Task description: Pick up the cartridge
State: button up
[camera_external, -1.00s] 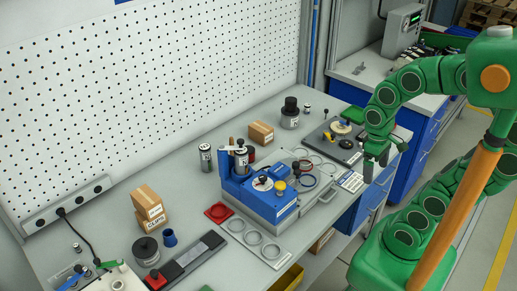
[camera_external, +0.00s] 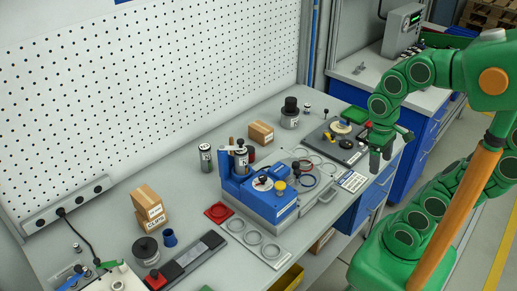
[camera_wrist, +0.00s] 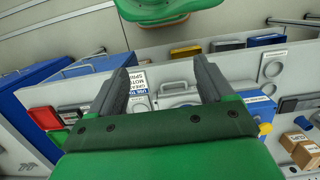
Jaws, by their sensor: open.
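My gripper (camera_external: 381,160) is open and empty, with its fingers pointing down over the right front edge of the bench. In the wrist view its two fingers stand well apart (camera_wrist: 165,80), with nothing between them. No label I can read names the cartridge. Likely candidates are a silver-and-black cylinder (camera_external: 205,159) standing on the bench and a similar cylinder (camera_external: 241,161) upright in the blue fixture (camera_external: 272,204). Both are well to the left of my gripper. I cannot make out either cylinder in the wrist view.
A grey tray (camera_external: 321,145) with small parts lies just left of my gripper. A white label card (camera_external: 352,181) lies near the bench edge. Brown boxes (camera_external: 261,133) and a dark knobbed weight (camera_external: 290,117) stand behind. Blue drawers (camera_external: 376,199) are below. The pegboard wall closes the back.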

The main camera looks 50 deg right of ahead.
jog(key=w+a+r+m+y, duration=0.25)
jog(key=w+a, duration=0.25)
jog(key=w, duration=0.3)
jog(key=w+a+r+m+y, duration=0.1)
jog(key=w+a+r+m, duration=0.2)
jog(key=w, duration=0.5)
jog(key=m+t+y, duration=0.1)
jog(key=m+y, duration=0.9)
jog(key=m, duration=0.2)
send_over(205, 148)
jog(key=d, duration=0.6)
notch_tip(205, 148, down, 5)
jog(key=f, duration=1.4)
jog(key=shift+w, duration=0.4)
jog(key=shift+a+f, duration=0.1)
jog(key=shift+f, duration=0.05)
jog(key=shift+w+f+x, duration=0.1)
jog(key=shift+x, duration=1.8)
jog(key=shift+w+f+x, duration=0.1)
jog(key=shift+x, duration=1.75)
jog(key=c, duration=1.2)
